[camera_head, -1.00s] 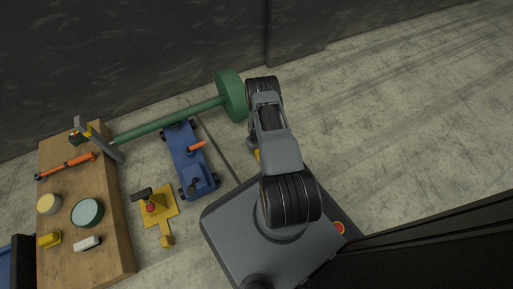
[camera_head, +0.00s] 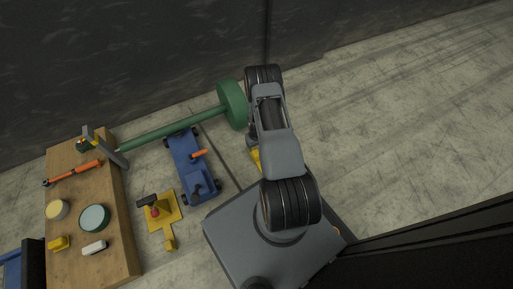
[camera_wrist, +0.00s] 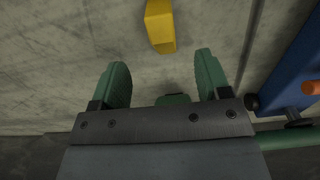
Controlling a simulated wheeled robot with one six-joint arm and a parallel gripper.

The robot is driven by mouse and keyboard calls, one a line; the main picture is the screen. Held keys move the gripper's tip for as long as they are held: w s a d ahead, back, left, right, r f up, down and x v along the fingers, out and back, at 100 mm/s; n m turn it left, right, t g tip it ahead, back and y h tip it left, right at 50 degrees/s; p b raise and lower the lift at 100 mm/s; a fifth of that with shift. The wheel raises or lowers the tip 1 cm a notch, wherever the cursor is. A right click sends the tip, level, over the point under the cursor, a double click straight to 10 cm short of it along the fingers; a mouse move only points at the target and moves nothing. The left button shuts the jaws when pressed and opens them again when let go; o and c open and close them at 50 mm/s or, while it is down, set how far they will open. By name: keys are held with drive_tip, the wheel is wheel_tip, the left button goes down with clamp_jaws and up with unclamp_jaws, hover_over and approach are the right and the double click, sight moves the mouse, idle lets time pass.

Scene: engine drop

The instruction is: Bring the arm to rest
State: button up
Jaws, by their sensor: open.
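My arm (camera_head: 275,140) is folded above my grey base in the head view, and my gripper is hidden there. In the wrist view my gripper (camera_wrist: 162,58) shows two green fingers spread well apart, with nothing between them. A yellow piece (camera_wrist: 160,26) lies on the floor beyond the fingertips, apart from them. A yellow piece (camera_head: 255,158) also shows partly beside my arm in the head view.
A wooden bench (camera_head: 118,225) with tools and tins stands at left. A blue wheeled trolley (camera_head: 190,165), a yellow stand (camera_head: 165,212) and a green post with a round base (camera_head: 232,105) are nearer. Open concrete floor lies right, with a dark wall behind.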

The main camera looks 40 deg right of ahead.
drive_tip(key=shift+r+p, duration=0.45)
drive_tip(key=shift+r, duration=1.2)
